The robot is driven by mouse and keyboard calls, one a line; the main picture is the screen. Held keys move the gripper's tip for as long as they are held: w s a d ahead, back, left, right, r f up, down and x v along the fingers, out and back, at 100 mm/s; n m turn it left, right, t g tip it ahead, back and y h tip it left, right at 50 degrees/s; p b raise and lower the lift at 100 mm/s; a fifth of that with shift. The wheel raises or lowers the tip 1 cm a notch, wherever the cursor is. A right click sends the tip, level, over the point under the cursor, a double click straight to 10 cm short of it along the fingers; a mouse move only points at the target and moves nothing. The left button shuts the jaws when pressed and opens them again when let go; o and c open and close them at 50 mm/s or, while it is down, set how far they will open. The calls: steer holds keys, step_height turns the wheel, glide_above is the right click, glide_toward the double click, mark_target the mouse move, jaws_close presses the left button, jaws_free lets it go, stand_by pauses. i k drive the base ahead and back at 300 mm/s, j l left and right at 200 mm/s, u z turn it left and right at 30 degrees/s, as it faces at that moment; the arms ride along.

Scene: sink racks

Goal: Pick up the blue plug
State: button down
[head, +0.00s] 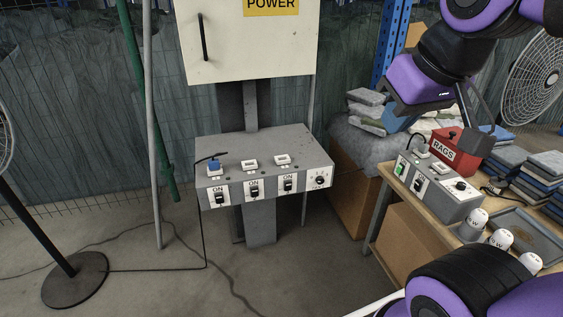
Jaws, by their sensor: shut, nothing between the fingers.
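The blue plug (213,164) sits in the leftmost white socket on top of the grey power box (292,148), below the cream power cabinet. A black cord runs from the plug over the box's left side down to the floor. My gripper (481,140) is at the upper right, in front of the workbench side and well apart from the plug. Its dark fingers are shut and empty, pointing down. They overlap the red rags box in the picture; I cannot tell the gap between them.
The power box also has two empty white sockets, several switches and a dial. On the right, a workbench (379,222) bears a smaller grey switch box (437,188), a red rags box (448,151), white-topped containers and folded cloths. A fan base (75,281) stands on the left floor.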

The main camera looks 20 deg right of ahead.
mark_target(213, 164)
steer(key=z, duration=0.5)
steer(key=i+z, duration=0.1)
steer(key=z, duration=0.85)
steer(key=i+z, duration=0.1)
steer(key=z, duration=0.35)
steer(key=j+z, duration=0.1)
steer(key=z, duration=0.4)
steer(key=i+j+z, duration=0.1)
steer(key=j+z, duration=0.4)
steer(key=z, duration=0.15)
steer(key=j+u, duration=0.25)
steer(key=j, duration=0.2)
steer(key=i+j+u, duration=0.15)
steer(key=j+u, duration=0.4)
steer(key=u, duration=0.2)
steer(key=j+u, duration=0.25)
steer(key=u, duration=0.25)
steer(key=j+u, duration=0.2)
steer(key=u, duration=0.25)
steer(key=i+j+u, duration=0.1)
steer(key=u, duration=0.4)
steer(key=i+j, duration=0.05)
steer(key=j, duration=0.05)
